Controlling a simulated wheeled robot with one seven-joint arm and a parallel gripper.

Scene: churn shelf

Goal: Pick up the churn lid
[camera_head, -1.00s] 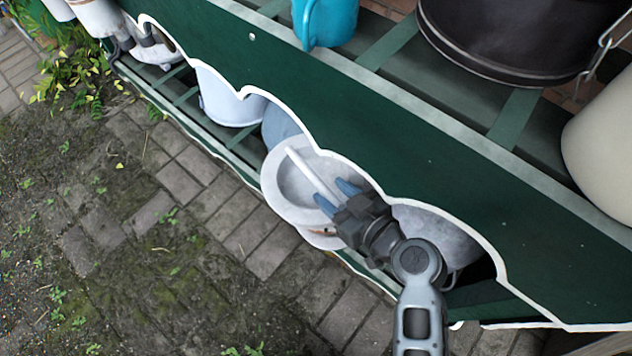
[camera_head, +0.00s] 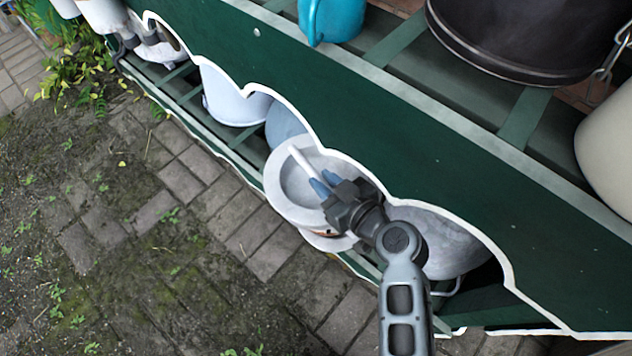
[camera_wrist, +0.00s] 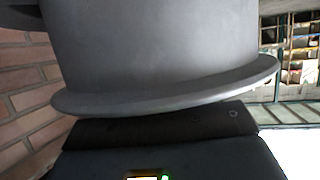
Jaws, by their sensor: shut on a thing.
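The churn lid (camera_head: 278,194) is a pale, round, dished piece with a wide rim and a white bar (camera_head: 301,160) across it. It sits at the lower shelf's front edge, over a pale vessel (camera_head: 325,241) that is mostly hidden. My gripper (camera_head: 323,184) has its blue fingertips close together around the bar, shut on the lid. In the wrist view, a large grey rounded body with a flared rim (camera_wrist: 180,95) fills the upper middle, close to my gripper; I cannot tell which part it is. Fingertips are hidden there.
The green scalloped shelf board (camera_head: 420,150) runs just behind and above my gripper. A white bucket (camera_head: 232,95) and a grey vessel (camera_head: 440,243) stand on the lower shelf. A blue jug (camera_head: 333,20) and a dark pot (camera_head: 520,35) are above.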

